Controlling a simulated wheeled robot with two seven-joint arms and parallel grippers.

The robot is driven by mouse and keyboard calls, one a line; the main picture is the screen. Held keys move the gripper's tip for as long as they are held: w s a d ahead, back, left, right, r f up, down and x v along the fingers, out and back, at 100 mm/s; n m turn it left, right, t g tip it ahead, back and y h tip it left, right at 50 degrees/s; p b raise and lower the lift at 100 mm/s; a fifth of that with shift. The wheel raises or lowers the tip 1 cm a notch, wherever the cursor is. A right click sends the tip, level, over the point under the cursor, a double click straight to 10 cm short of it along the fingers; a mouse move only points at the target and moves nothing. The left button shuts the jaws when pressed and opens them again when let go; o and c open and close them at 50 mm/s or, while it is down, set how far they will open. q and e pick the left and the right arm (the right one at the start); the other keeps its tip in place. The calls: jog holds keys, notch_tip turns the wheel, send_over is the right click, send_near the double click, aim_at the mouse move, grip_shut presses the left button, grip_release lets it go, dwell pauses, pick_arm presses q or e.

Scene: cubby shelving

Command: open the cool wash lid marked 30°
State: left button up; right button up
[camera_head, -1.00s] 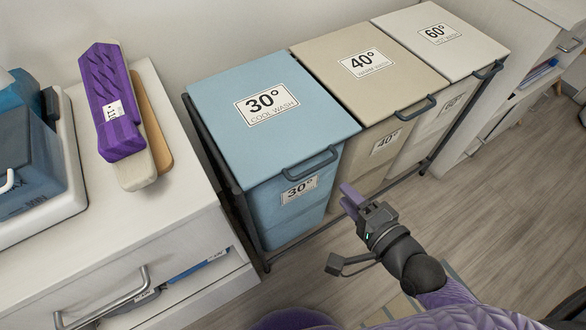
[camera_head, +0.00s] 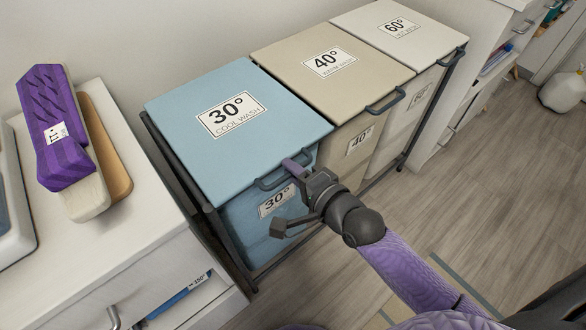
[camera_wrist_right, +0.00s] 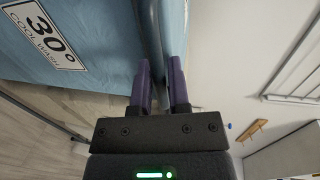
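The blue lid (camera_head: 185,115) marked 30° COOL WASH lies flat and closed on its blue hamper (camera_head: 240,222). Its dark bar handle (camera_head: 268,184) runs along the front edge. My right gripper (camera_head: 295,163) is at the right end of this handle, with purple fingers. In the right wrist view, the handle bar (camera_wrist_right: 152,38) passes between the two fingertips (camera_wrist_right: 160,78). The fingers stand apart, one on each side of the bar; whether they touch it is hard to tell. My left gripper is not in view.
Next to it stand the beige 40° lid (camera_head: 285,45) and the white 60° lid (camera_head: 435,35), both closed, on a dark frame. A white cabinet (camera_head: 150,225) at left carries a purple object (camera_head: 50,110).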

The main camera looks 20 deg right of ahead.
grip_shut()
dwell(1.1)
